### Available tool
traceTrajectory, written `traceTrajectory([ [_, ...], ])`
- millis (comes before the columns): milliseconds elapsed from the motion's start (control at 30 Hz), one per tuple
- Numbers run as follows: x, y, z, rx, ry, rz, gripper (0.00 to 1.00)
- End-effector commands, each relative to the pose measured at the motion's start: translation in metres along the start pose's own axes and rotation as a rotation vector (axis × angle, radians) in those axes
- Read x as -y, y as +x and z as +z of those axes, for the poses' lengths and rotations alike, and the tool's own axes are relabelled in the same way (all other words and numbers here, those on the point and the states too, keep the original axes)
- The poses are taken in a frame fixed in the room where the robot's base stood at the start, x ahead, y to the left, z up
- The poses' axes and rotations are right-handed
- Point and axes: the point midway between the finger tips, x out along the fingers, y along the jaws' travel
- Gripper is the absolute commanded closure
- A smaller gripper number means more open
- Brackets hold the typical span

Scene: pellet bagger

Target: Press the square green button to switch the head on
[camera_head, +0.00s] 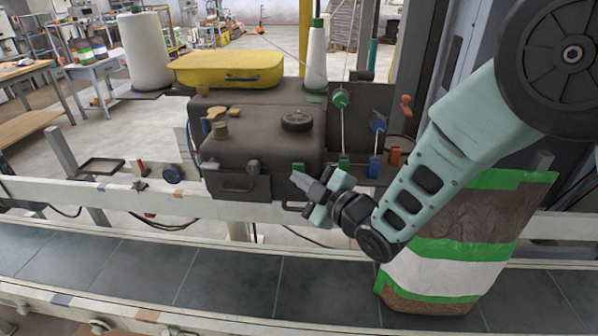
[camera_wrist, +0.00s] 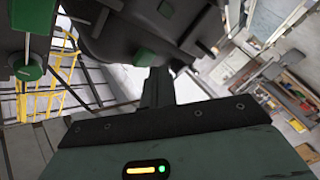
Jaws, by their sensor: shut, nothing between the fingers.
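The dark sewing head (camera_head: 255,130) stands behind the conveyor. A small green square, which looks like the button (camera_head: 299,167), shows on its front at the lower right. My gripper (camera_head: 296,179) is shut and empty, its tips pointing left and lying just below and in front of that green square in the head view. Whether they touch it cannot be told. In the wrist view my fingers (camera_wrist: 158,88) reach up to the dark machine, close to a dark green patch (camera_wrist: 144,58). That patch may be the button; the fingers may hide part of it.
A filled bag (camera_head: 445,275) with green and white bands stands on the conveyor (camera_head: 230,280) below my arm. A yellow case (camera_head: 228,69) and a white thread cone (camera_head: 146,52) are behind. Green and blue tensioners (camera_head: 375,166) sit right of the head.

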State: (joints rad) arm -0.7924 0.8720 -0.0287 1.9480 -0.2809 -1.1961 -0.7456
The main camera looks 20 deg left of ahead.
Motion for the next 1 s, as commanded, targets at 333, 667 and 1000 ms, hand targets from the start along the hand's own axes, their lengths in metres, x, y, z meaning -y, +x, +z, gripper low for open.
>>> traceTrajectory([
  [333, -0.0014, 0.0019, 0.0016, 0.001, 0.000, 0.000, 1.00],
  [667, -0.0024, 0.0037, 0.0033, 0.001, 0.000, 0.000, 1.00],
  [1000, -0.0046, 0.0065, 0.0051, 0.001, 0.000, 0.001, 1.00],
])
